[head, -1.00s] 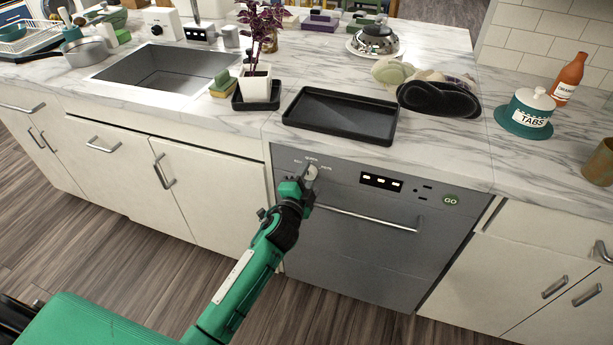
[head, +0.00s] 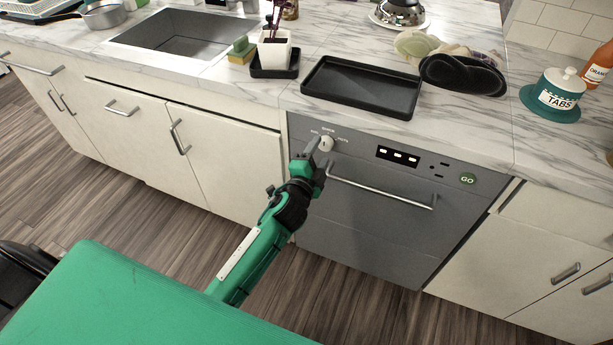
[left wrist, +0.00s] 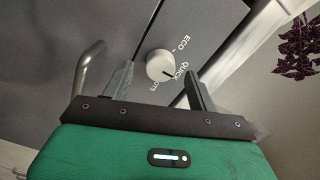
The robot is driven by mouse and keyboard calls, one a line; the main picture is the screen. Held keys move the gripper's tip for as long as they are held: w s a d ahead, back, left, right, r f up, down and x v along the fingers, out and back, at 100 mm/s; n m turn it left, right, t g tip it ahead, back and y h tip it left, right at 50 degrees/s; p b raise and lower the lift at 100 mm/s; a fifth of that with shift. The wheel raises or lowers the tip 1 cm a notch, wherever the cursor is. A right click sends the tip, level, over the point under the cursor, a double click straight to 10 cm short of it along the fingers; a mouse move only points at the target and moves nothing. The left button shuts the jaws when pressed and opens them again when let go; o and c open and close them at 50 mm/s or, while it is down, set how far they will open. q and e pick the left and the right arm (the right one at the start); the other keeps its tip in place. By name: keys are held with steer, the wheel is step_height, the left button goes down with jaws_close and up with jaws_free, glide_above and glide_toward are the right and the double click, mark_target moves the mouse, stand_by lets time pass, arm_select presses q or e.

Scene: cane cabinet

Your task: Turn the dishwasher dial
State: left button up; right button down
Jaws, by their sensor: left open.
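The dishwasher (head: 375,215) has a grey front with a round white dial (head: 326,143) at its upper left. In the left wrist view the dial (left wrist: 160,65) has labels ECO, QUICK and one ending in "OTS" around it. Its dark mark appears to point toward QUICK. My left gripper (head: 320,157) is open just in front of the dial, at its lower left in the head view. In the left wrist view its fingers (left wrist: 160,78) stand apart on either side of the dial, with gaps visible and nothing held. My right gripper is not in view.
A bar handle (head: 380,187) crosses the dishwasher front right of my left gripper. A black tray (head: 360,87) and a potted plant (head: 275,50) stand on the counter above.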

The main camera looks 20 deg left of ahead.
arm_select(q)
steer(key=s+b, duration=0.1)
steer(key=s, duration=1)
steer(key=shift+a, duration=0.2)
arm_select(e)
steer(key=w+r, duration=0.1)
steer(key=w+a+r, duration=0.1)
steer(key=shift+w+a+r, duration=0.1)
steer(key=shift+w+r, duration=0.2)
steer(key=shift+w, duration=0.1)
arm_select(q)
steer(key=shift+w, duration=0.1)
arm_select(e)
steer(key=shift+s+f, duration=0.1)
